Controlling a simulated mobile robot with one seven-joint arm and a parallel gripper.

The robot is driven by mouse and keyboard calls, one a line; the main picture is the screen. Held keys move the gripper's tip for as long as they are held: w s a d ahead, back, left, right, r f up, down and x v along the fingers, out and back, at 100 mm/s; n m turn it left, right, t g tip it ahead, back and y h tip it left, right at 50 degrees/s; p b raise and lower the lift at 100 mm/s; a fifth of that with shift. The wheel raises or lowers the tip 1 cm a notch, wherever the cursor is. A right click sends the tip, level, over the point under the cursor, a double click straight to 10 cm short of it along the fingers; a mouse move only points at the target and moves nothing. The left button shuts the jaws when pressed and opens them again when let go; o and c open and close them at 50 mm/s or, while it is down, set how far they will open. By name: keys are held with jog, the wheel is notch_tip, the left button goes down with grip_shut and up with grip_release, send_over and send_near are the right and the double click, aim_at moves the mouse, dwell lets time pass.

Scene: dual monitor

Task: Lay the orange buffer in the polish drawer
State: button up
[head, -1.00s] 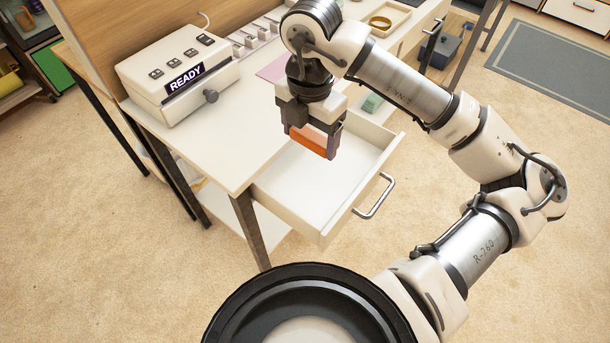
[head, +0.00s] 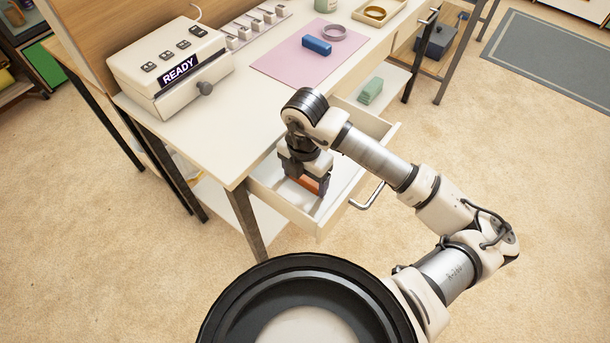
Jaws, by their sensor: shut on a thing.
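The orange buffer (head: 309,183) is between the fingers of my gripper (head: 308,186), which is shut on it. My gripper points down inside the open white drawer (head: 352,178), toward its left part. The buffer is low in the drawer, and its underside is hidden, so I cannot tell whether it touches the drawer floor. The drawer is pulled out from under the white table, with its metal handle (head: 368,195) at the front. The rest of the visible drawer floor looks empty.
A green stack (head: 370,91) lies on a surface beyond the drawer. My arm crosses over the drawer's right side.

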aim_at(305, 179)
jog(key=shift+f, duration=0.15)
jog(key=o, duration=0.9)
notch_tip(305, 179, up, 12)
jog(key=shift+r, duration=0.2)
